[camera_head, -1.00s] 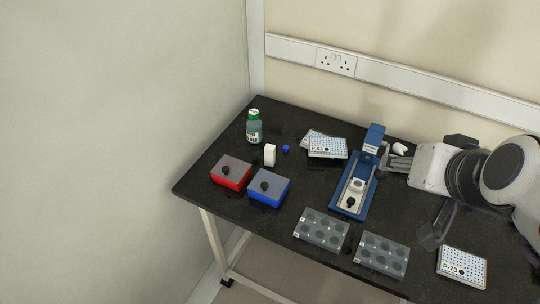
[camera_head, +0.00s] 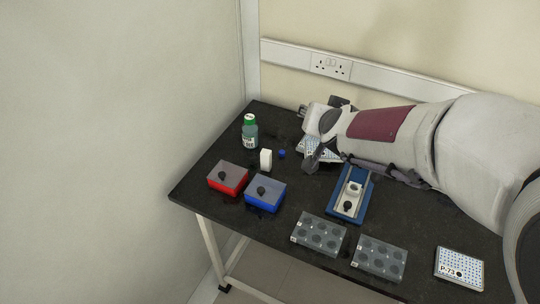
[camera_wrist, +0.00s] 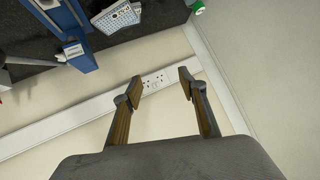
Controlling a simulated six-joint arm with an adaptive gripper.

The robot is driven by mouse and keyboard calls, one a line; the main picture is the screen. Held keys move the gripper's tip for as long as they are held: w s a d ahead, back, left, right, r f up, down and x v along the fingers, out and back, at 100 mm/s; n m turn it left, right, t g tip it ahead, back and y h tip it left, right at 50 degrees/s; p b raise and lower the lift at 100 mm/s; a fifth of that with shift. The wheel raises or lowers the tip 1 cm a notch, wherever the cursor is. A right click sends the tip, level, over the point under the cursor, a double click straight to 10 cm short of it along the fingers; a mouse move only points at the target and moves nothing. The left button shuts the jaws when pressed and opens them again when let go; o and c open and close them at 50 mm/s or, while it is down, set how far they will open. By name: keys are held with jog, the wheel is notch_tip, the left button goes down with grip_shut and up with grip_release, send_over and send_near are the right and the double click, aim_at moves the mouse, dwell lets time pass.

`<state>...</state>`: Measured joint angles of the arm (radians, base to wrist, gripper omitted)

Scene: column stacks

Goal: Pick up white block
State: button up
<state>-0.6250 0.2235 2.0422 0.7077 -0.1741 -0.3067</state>
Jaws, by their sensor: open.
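The white block (camera_head: 266,160) stands upright on the black table, between the green-capped bottle and the red and blue boxes in the head view. A small blue block lies just to its right. My gripper (camera_wrist: 157,82) is open and empty in the wrist view, its two fingers apart in front of the wall and socket strip. The white block is not seen in the wrist view.
A green-capped bottle (camera_head: 250,133), red box (camera_head: 228,178), blue box (camera_head: 265,193) and small blue block (camera_head: 282,154) surround the white block. A blue column device (camera_head: 350,195) stands to the right. Two clear well plates (camera_head: 319,233) lie at the front. The wall is close behind.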

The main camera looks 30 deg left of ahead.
jog(key=w+a+f+t+h, duration=0.1)
jog(key=w+a+f, duration=0.1)
jog(key=a+f, duration=0.75)
jog(key=t+h, duration=0.2)
jog(key=h, duration=0.1)
send_near(265, 155)
jog(key=w, duration=0.1)
jog(key=w+f, duration=0.1)
jog(key=w, duration=0.1)
jog(key=shift+w+a+f+m, duration=0.1)
jog(key=shift+w+m, duration=0.2)
jog(key=shift+s+f, duration=0.2)
jog(key=shift+f, duration=0.1)
jog(key=shift+x, duration=1.3)
jog(key=shift+w, duration=0.15)
jog(key=shift+x, duration=2.5)
jog(key=shift+a, duration=0.15)
jog(key=shift+c, duration=0.4)
jog(key=c, duration=0.9)
